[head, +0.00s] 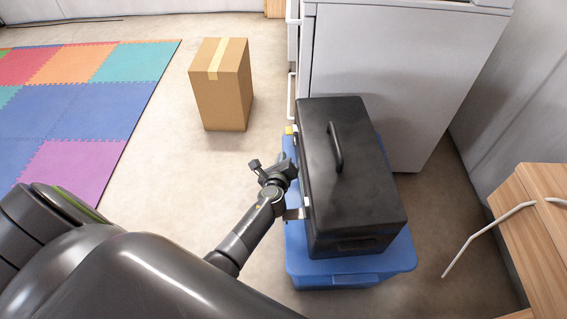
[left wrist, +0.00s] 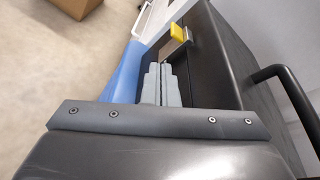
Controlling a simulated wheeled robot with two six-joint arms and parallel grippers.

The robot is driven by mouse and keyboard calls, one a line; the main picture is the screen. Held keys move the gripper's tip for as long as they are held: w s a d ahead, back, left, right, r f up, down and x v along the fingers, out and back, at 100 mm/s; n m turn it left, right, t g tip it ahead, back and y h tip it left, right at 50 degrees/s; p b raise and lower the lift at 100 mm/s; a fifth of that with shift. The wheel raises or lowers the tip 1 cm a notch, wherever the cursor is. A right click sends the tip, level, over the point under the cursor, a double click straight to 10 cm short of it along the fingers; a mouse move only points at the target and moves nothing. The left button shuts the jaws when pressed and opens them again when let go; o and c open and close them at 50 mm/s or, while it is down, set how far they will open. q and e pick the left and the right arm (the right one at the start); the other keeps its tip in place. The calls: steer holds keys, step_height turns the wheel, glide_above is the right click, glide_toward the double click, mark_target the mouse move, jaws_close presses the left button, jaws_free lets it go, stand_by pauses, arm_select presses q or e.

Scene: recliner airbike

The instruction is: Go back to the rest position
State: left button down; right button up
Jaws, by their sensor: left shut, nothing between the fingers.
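My left gripper (head: 283,170) reaches in from the left in the head view, close beside the left side of a black toolbox (head: 355,200). In the left wrist view its grey fingers (left wrist: 163,75) are pressed together with nothing between them. The toolbox also fills the right of the left wrist view (left wrist: 225,60), its side right by the fingers. I cannot tell whether the fingers touch it. A yellow-tipped metal latch (left wrist: 178,33) on the toolbox is just beyond the fingertips. My right gripper is in neither view.
The toolbox has a black handle (head: 335,148) on top and rests on a blue bin (head: 345,270). A white appliance (head: 400,75) stands behind it. A cardboard box (head: 222,88) and coloured floor mats (head: 80,110) lie left, wooden drawers (head: 530,225) right. Floor left of the bin is clear.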

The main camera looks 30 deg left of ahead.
arm_select(q)
steer(key=shift+s, duration=0.1)
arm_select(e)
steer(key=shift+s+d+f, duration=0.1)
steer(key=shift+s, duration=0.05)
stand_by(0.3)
